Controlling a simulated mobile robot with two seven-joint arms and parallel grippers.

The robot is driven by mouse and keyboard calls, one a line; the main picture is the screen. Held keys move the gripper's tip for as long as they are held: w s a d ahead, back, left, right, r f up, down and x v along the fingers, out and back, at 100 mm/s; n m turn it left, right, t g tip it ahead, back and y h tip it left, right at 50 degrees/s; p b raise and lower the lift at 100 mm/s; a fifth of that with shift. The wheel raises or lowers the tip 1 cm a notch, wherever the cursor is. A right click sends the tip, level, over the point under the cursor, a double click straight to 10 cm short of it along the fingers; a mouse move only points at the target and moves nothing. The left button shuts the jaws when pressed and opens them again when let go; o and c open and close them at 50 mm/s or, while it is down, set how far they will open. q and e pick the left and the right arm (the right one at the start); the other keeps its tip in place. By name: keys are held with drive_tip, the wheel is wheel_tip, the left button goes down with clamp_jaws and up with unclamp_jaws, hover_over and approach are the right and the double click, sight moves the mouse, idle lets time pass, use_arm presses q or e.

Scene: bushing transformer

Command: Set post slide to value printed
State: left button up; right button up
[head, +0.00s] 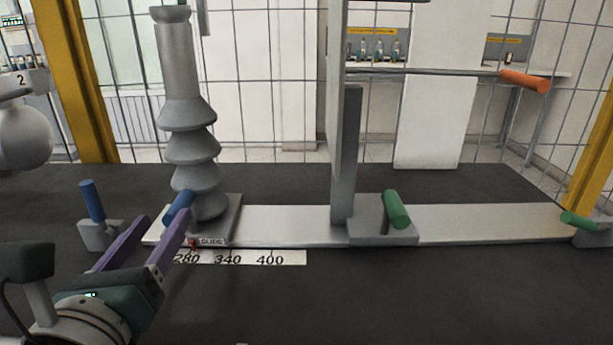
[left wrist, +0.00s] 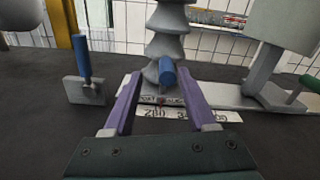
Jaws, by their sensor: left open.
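A red pointer (head: 193,244) stands near 280 on the white scale (head: 285,258), which reads 280, 340, 400. My left gripper (head: 160,232) has purple fingers, open, with the blue handle in line between the tips in the left wrist view (left wrist: 160,82). Whether they touch it I cannot tell. My right gripper is not in view.
Another blue-handled block (head: 92,215) stands left of the rail. A second slide with a green handle (head: 396,210) and an upright plate (head: 345,155) stands mid-rail. An orange-ended rod (head: 525,81) crosses above it. The dark table front (head: 430,295) is clear.

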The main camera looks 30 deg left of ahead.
use_arm(q)
drive_tip(key=v, duration=0.4)
drive_tip(key=shift+s+d, duration=0.15)
drive_tip(key=shift+s, duration=0.1)
drive_tip(key=shift+d+f+b, duration=0.1)
drive_tip(key=shift+f+b, duration=0.1)
drive_tip(key=shift+b, duration=0.25)
drive_tip(key=b, duration=0.1)
drive_tip(key=d+b, duration=0.1)
drive_tip(key=b, duration=0.1)
drive_tip(key=shift+s+f, duration=0.2)
drive_tip(key=shift+f, duration=0.1)
drive_tip(key=shift+d+r, duration=0.1)
drive_tip(key=shift+r, duration=0.15)
drive_tip(key=p+x, duration=0.1)
drive_tip(key=x, duration=0.9)
drive_tip(key=shift+r, duration=0.1)
drive_tip(key=shift+s, duration=0.1)
drive_tip(key=shift+c, duration=0.4)
clamp_jaws()
